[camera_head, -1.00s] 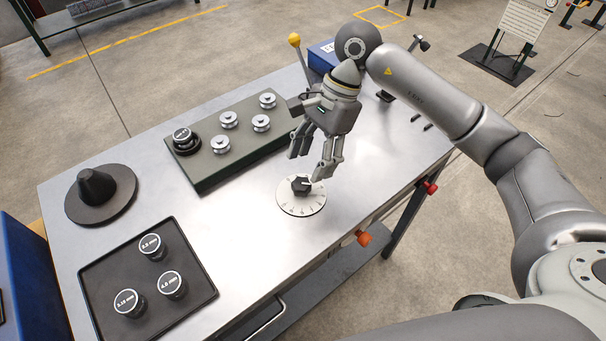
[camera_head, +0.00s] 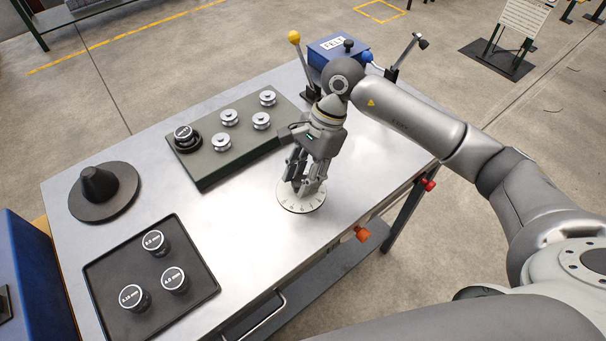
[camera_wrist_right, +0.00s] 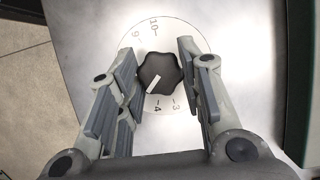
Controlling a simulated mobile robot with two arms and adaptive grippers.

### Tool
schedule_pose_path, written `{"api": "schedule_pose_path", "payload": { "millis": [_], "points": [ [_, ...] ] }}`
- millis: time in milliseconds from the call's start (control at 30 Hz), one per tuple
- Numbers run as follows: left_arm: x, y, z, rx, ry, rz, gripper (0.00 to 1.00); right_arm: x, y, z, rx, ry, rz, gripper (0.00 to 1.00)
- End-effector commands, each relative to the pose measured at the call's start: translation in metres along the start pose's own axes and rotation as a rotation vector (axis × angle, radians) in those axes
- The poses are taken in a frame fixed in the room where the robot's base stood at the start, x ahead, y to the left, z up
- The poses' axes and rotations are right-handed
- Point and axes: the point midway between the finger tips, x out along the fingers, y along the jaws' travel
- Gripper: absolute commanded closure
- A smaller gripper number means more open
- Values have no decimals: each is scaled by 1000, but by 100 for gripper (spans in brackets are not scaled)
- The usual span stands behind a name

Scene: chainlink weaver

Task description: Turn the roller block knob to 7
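The round white dial (camera_head: 303,205) lies on the metal bench, partly covered by my right gripper (camera_head: 303,188). The black lobed knob (camera_wrist_right: 160,70) at the dial's middle shows in the right wrist view. Its white mark points down and left, close to the 4 on the side away from the 3. The 7 is hidden behind my left-side finger there. My right gripper (camera_wrist_right: 158,68) is open, pointing down with its fingers on both sides of the knob; gaps show between them and it. In the head view the knob is hidden. My left gripper is out of view.
A dark green block (camera_head: 215,172) with several silver rollers stands behind the dial. A black tray (camera_head: 93,268) with labelled round pieces and a dark cone (camera_head: 99,182) are at left. Levers (camera_head: 307,62) and a blue box (camera_head: 330,54) stand at the far end.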

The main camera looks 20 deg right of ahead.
Motion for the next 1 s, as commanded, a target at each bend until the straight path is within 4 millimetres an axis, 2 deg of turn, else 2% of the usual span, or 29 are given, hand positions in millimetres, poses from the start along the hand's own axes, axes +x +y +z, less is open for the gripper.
{"api": "schedule_pose_path", "payload": {
  "millis": [67, 467, 1000],
  "points": [
    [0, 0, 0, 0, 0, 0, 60, 0, 0, 0, 0, 0, -1, 89],
    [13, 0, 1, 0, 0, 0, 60, 2, 0, -1, 76, 1, -34, 89],
    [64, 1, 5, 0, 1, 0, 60, 4, 2, -1, 497, 0, -213, 89]
  ]
}}
